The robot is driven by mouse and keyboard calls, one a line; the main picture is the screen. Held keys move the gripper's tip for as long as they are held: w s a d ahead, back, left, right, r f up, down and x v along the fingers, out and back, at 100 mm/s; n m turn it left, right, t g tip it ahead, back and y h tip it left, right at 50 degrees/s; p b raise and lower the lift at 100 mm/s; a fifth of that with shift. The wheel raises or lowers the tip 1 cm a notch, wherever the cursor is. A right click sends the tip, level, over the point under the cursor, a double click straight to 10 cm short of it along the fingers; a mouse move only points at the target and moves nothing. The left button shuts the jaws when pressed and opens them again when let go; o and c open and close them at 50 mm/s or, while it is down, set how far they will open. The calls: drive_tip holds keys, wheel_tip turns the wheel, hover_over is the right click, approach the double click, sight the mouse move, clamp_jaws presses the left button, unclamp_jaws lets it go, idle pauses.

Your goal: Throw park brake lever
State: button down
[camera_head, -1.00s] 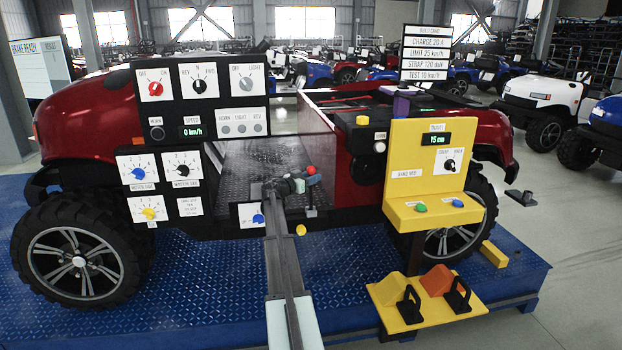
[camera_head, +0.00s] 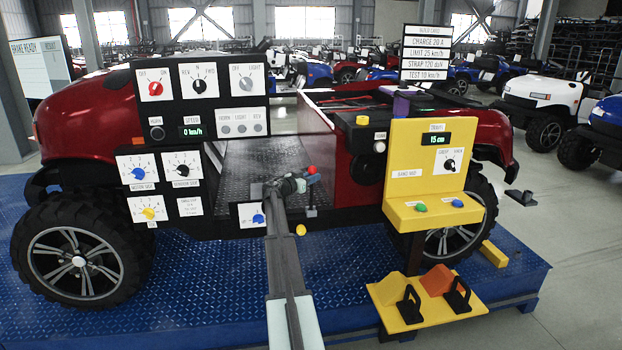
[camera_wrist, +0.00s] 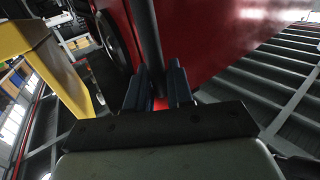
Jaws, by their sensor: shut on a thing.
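The lever (camera_head: 311,198) is a dark upright rod with a red knob (camera_head: 311,170) on top, standing at the cart's floor beside the red body panel. I take it for the park brake lever; no label on it is readable. My gripper (camera_head: 309,181) reaches it from the left, just below the knob. In the wrist view the dark rod (camera_wrist: 147,38) runs between the two blue-grey fingers (camera_wrist: 157,88), with a patch of red showing between them. The fingers are shut on the lever and partly hide it.
A black switch panel (camera_head: 198,100) stands to the left. A yellow console (camera_head: 425,165) stands to the right, with a yellow tray of wedges (camera_head: 400,318) below it. A small panel with a blue knob (camera_head: 250,216) is left of the lever's base. The blue platform (camera_head: 345,265) lies below.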

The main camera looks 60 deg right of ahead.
drive_tip(key=shift+s+d+f+m+t+y, duration=0.25)
drive_tip(key=shift+s+d+y, duration=0.2)
drive_tip(key=shift+s+d, duration=0.35)
drive_tip(key=shift+s+d+f+m+y, duration=0.2)
drive_tip(key=shift+s+d+m+y, duration=0.25)
drive_tip(key=shift+s+d, duration=0.35)
drive_tip(key=shift+s+d+f+m+t+y, duration=0.2)
drive_tip(key=shift+s+d+y, duration=0.3)
drive_tip(key=shift+s+d, duration=0.3)
drive_tip(key=c, duration=1.2)
unclamp_jaws()
drive_tip(key=shift+c, duration=0.2)
drive_tip(key=shift+o, duration=0.4)
drive_tip(key=shift+a, duration=0.1)
drive_tip(key=v, duration=1.3)
drive_tip(key=shift+a, duration=0.3)
drive_tip(key=shift+r, duration=0.1)
